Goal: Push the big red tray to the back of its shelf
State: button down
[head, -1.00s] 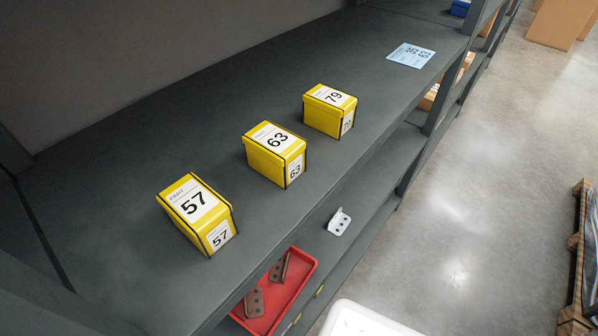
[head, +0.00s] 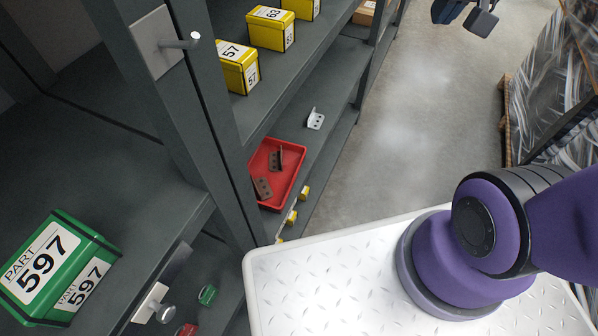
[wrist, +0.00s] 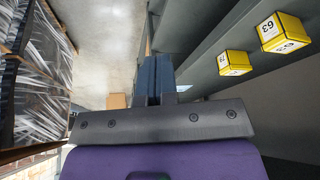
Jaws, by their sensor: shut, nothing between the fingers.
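The big red tray (head: 292,181) lies on the shelf below the yellow boxes in the head view, close to that shelf's front edge. Two brown perforated brackets (head: 263,188) lie in it. The upper shelf and a post hide part of its back and left side. My gripper (wrist: 158,80) shows in the wrist view with its two blue fingers together and nothing between them. It is apart from the tray, which is not visible in the wrist view.
A white metal bracket (head: 315,118) lies on the tray's shelf beyond the tray. A grey post (head: 190,110) with a peg stands left of it. A green box (head: 55,268) sits on the near shelf. A wrapped pallet load (head: 555,80) stands right. The aisle floor (head: 420,120) between is clear.

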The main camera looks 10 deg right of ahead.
jog(key=w+d+f+m+g, duration=0.1)
jog(key=w+d+f+m, duration=0.25)
jog(key=w+f, duration=0.8)
jog(key=m+t+y, duration=0.2)
jog(key=m+y, duration=0.6)
jog(key=m, duration=1.2)
send_near(297, 172)
notch_tip(297, 172, down, 5)
jog(key=w+a, duration=0.2)
jog(key=shift+w+a, duration=0.15)
jog(key=shift+a, duration=0.1)
jog(key=shift+w+a, duration=0.4)
jog(key=shift+a, duration=0.1)
